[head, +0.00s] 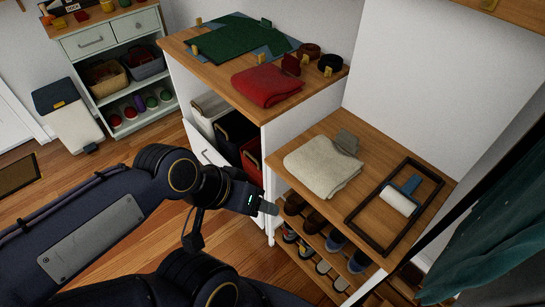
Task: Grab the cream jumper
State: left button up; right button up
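The cream jumper (321,166) lies folded on the wooden top of the low shelf unit (372,148). A grey-green tag or clip (347,142) stands at its back right edge. My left gripper (268,208) is in front of the shelf unit, to the left of and below the jumper in the picture, apart from it. Its fingers overlap in this view, so I cannot tell whether they are open. I do not make out my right gripper.
A dark rectangular frame (376,243) with a white roller (398,200) lies right of the jumper. Shoes (312,221) fill the shelves below. A taller cabinet (215,70) holds a red folded garment (268,86). A dark green curtain (490,235) hangs at right.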

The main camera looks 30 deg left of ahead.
aim_at(325, 167)
jog(key=j+u, duration=0.15)
jog(key=u, duration=0.3)
jog(key=i+j, duration=0.25)
jog(key=j, duration=0.15)
jog(key=i+j, duration=0.2)
jog(key=j, duration=0.15)
jog(key=i+j, duration=0.25)
jog(key=j, duration=0.15)
jog(key=i+j, duration=0.25)
jog(key=j, duration=0.15)
